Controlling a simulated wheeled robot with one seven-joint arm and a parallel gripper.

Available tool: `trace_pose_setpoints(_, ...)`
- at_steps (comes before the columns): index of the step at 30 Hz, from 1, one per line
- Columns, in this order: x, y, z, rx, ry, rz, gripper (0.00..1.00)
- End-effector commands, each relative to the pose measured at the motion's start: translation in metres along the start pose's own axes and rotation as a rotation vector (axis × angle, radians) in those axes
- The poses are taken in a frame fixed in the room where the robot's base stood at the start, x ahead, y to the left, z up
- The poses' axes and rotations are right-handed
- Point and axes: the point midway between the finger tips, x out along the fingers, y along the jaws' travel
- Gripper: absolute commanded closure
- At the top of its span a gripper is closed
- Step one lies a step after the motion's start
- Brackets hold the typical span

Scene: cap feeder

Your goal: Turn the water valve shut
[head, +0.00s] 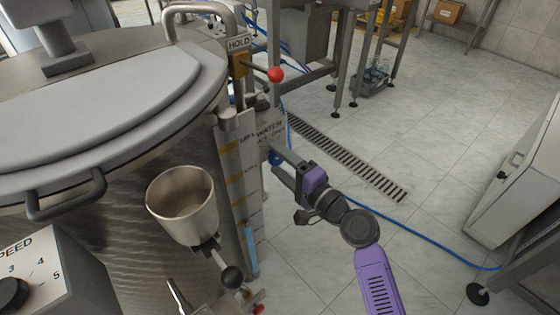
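A white sign with the word WATER (270,131) is on the side of the large steel tank, right of its level gauge. Just below the sign is a small blue part (275,158), which looks like the water valve's handle. It is mostly hidden by my gripper, so its angle is unclear. My gripper (276,162) reaches in from the lower right, with its fingertips at the blue part. The two fingers stand apart, one above the other. I cannot tell whether they press on the blue part or only stand around it.
The steel tank (120,130) fills the left side. A red-knobbed HOLD lever (275,74) is above my gripper. A blue hose (430,245) crosses the open tiled floor on the right.

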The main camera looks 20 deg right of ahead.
Motion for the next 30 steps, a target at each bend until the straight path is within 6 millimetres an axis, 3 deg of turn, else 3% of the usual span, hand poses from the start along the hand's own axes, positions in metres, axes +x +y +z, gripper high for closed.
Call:
trace_pose_setpoints(7,-0.009,0.0,-0.001,0.001,0.002,0.0,0.35)
trace_pose_setpoints(19,-0.069,0.001,0.0,0.001,0.002,0.001,0.35)
trace_pose_setpoints(30,-0.078,0.0,0.0,0.0,0.0,0.0,0.35)
